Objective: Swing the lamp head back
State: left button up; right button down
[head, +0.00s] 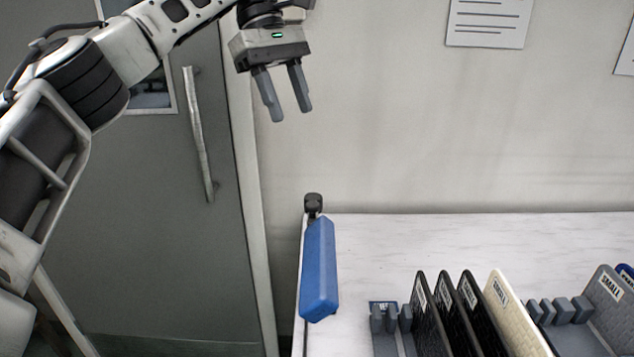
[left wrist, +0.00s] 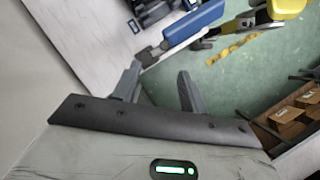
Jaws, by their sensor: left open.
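The lamp head is a long blue bar (head: 319,270) at the left end of the white table. It hangs from a dark pivot (head: 313,204) at the back corner and points toward the front. The blue bar also shows at the top of the left wrist view (left wrist: 195,23). My left gripper (head: 288,115) is open and empty, up in front of the wall, above and a little left of the pivot, apart from the lamp. Its two fingers show in the left wrist view (left wrist: 157,88) with nothing between them. My right gripper is not in the head view.
A rack (head: 378,347) with several dark and pale upright panels stands on the table (head: 480,238) at the front right. A grey door with a metal handle (head: 198,135) is at the left. Cardboard boxes (left wrist: 290,120) show in the left wrist view. The table's back is clear.

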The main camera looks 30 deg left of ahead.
pick_arm(q)
jog(key=b, duration=0.6)
send_near(312, 203)
jog(key=x, duration=0.8)
jog(key=shift+y, duration=0.3)
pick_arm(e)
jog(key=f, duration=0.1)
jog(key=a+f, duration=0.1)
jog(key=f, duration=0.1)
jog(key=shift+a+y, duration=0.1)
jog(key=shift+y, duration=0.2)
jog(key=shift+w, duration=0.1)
pick_arm(q)
grip_shut()
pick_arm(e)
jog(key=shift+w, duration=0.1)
